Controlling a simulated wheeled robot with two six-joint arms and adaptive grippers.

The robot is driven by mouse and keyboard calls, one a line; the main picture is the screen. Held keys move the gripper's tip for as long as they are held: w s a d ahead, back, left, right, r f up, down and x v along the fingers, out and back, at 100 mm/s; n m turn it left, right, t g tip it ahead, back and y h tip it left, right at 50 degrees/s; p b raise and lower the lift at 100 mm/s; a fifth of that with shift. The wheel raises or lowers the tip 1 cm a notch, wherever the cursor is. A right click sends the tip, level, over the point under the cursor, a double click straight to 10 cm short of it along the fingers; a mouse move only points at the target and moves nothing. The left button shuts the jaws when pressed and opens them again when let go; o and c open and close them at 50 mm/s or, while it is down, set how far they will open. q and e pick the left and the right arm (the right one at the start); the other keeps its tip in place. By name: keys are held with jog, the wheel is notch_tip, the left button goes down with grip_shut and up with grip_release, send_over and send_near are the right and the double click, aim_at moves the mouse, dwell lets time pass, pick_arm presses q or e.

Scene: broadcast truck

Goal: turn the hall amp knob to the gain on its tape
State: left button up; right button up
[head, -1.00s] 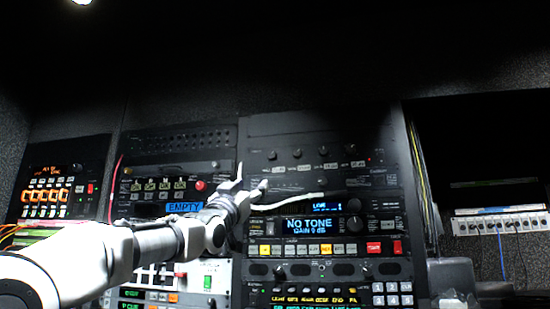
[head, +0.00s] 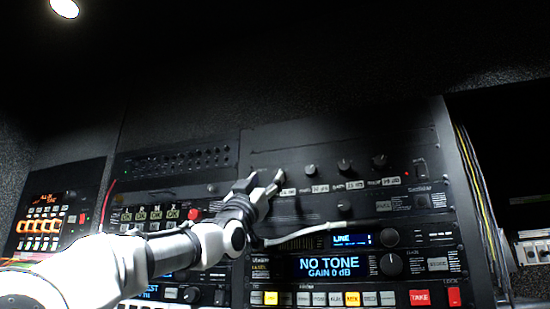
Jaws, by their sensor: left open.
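The amp panel (head: 290,155) is a dark rack unit with a row of small black knobs. Three show: a left one (head: 310,169), a middle one (head: 345,165) and a right one (head: 380,161). White tape labels (head: 320,188) sit below the row; their writing is too small to read. My left gripper (head: 266,182) is open at the row's left end, its fingers pointing up to the panel. It hides the leftmost knob, so I cannot tell which way that knob points or whether the fingers touch it. My right gripper is not in view.
Below the amp, a unit's display (head: 330,266) reads "NO TONE GAIN 0 dB", with a large knob (head: 391,264) beside it. A pale cable (head: 305,235) crosses in front of the rack. Yellow cables (head: 470,190) hang at the right edge.

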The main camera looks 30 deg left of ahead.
aim_at(274, 174)
pick_arm(q)
jog(key=w+r+p, duration=0.1)
jog(key=w, duration=0.1)
jog(key=w+r+p, duration=0.1)
jog(key=w, duration=0.1)
jog(key=w+r+p, duration=0.1)
jog(key=w, duration=0.1)
jog(key=shift+w+a+p, duration=0.1)
jog(key=shift+a+p, duration=0.2)
jog(key=shift+a, duration=0.05)
jog(key=shift+s+d+r, duration=0.1)
jog(key=shift+s, duration=0.55)
jog(key=shift+w, duration=0.15)
grip_shut()
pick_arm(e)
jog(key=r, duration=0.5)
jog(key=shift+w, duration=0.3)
pick_arm(q)
jog(key=shift+m+h, duration=0.5)
